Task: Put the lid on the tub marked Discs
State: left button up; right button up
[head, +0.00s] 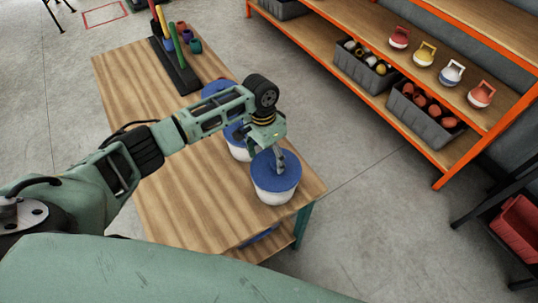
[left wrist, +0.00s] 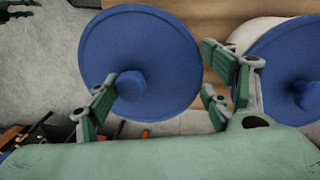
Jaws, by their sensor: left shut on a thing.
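A round blue lid (head: 275,172) covers the top of the nearest white tub (head: 272,196) at the table's near right end; I cannot tell whether it is fully seated. My left gripper (head: 279,160) points down and is shut on the lid's knob. In the left wrist view the lid (left wrist: 160,40) shows with its round knob (left wrist: 131,86) between the fingers of the left gripper (left wrist: 158,100). A second white tub (head: 239,152) with blue on top stands just behind, partly hidden by my arm. No tub label is readable. My right gripper is out of view.
Another blue lid (head: 215,87) shows farther back on the wooden table (head: 160,200). A dark rack (head: 178,70) with coloured pegs and cups stands at the far end. An orange-framed shelf (head: 410,130) holds grey bins and several handled weights. The table's left part is clear.

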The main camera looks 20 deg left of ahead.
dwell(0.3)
pick_arm(q)
jog(key=o, duration=1)
jog(key=shift+o, duration=0.6)
jog(key=shift+r, duration=0.1)
notch_tip(320, 180, up, 2)
jog(key=p, duration=0.2)
jog(key=shift+r+p, duration=0.2)
jog(key=shift+p, duration=0.2)
jog(key=shift+r+p, duration=0.8)
jog(key=shift+r, duration=1.4)
